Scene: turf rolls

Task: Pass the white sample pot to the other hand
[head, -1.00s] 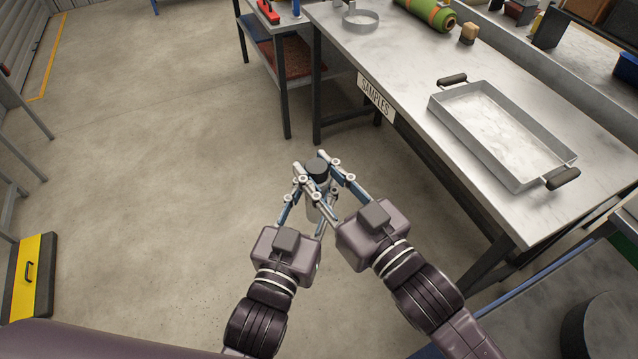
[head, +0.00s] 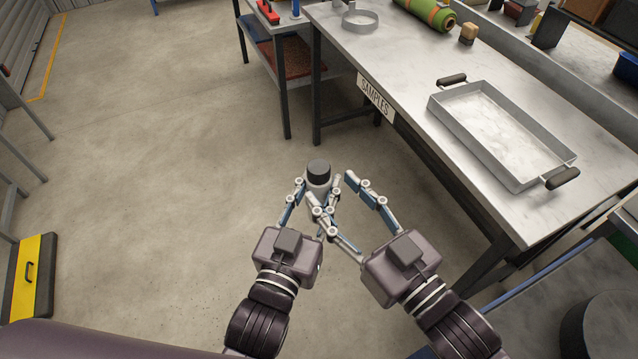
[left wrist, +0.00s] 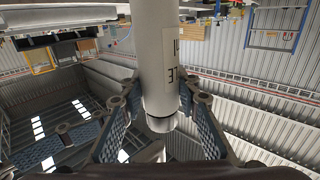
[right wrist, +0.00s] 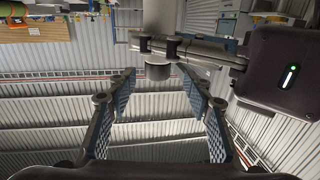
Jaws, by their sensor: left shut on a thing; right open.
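The white sample pot (head: 317,187) has a dark lid and stands about upright in the air over the floor, in front of the bench. My left gripper (head: 314,196) is shut on it; in the left wrist view the pot (left wrist: 160,60) passes between the two finger pads and shows part of a printed label. My right gripper (head: 340,205) is open and empty, just right of the pot. In the right wrist view the pot's lower end (right wrist: 158,70) shows beyond the open fingers, with the left gripper's fingers across it.
A steel bench (head: 420,75) with a SAMPLES sign (head: 376,97) stands at the right. On it are a shallow metal tray (head: 500,135) with dark handles, a metal ring (head: 360,18) and a green roll (head: 428,12).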

